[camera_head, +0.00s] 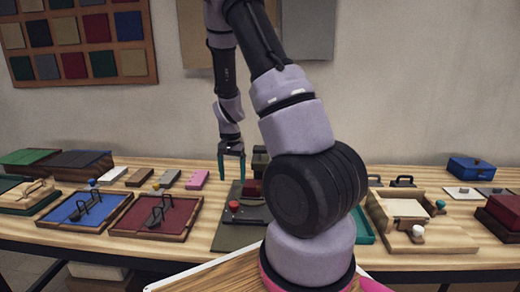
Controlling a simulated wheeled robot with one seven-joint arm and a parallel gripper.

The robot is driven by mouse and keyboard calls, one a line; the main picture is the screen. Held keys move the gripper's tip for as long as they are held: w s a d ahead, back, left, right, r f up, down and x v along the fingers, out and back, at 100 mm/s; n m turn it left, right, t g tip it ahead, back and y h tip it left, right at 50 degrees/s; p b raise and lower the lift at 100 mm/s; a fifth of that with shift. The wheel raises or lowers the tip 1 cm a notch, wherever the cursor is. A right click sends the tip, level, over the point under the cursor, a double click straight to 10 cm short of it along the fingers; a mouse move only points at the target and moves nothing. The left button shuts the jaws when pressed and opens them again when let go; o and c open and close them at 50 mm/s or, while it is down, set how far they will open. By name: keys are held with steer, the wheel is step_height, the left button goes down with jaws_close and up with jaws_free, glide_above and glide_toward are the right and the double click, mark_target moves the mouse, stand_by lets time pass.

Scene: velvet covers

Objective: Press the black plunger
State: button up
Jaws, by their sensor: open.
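My gripper (231,168) hangs above the middle of the table with its two teal fingers pointing down and apart, nothing visible between them. Below it is a dark board (233,236) bearing a red knob (234,206) and a dark red block (252,189). My arm covers the right part of this board. I cannot clearly pick out a black plunger; it may be hidden behind my arm or too small to tell. A dark upright piece (260,158) stands just right of the gripper, partly covered by my arm.
A blue tray (70,216) and a red tray (139,224), each with a black handled tool, lie at left. Several small blocks lie behind them. At right are a light wooden box (400,208), a blue box (471,168) and a dark red block (505,211).

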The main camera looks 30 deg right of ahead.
steer(key=shift+w+d+r, duration=0.1)
steer(key=shift+w+r, duration=0.1)
steer(key=c, duration=0.7)
steer(key=shift+w+d+r, duration=0.5)
steer(key=shift+w+r, duration=0.1)
steer(key=shift+r, duration=0.2)
steer(key=c, duration=0.5)
steer(key=shift+n, duration=0.5)
steer(key=w+d+r, duration=0.1)
steer(key=r, duration=0.1)
steer(key=w+d+r, duration=0.1)
steer(key=r, duration=0.1)
steer(key=w+d+r, duration=0.1)
steer(key=d+r, duration=0.1)
steer(key=shift+r, duration=0.15)
jaws_close()
steer(key=w+d+r+n, duration=0.1)
steer(key=d+r, duration=0.8)
steer(key=r, duration=0.5)
steer(key=shift+d, duration=0.25)
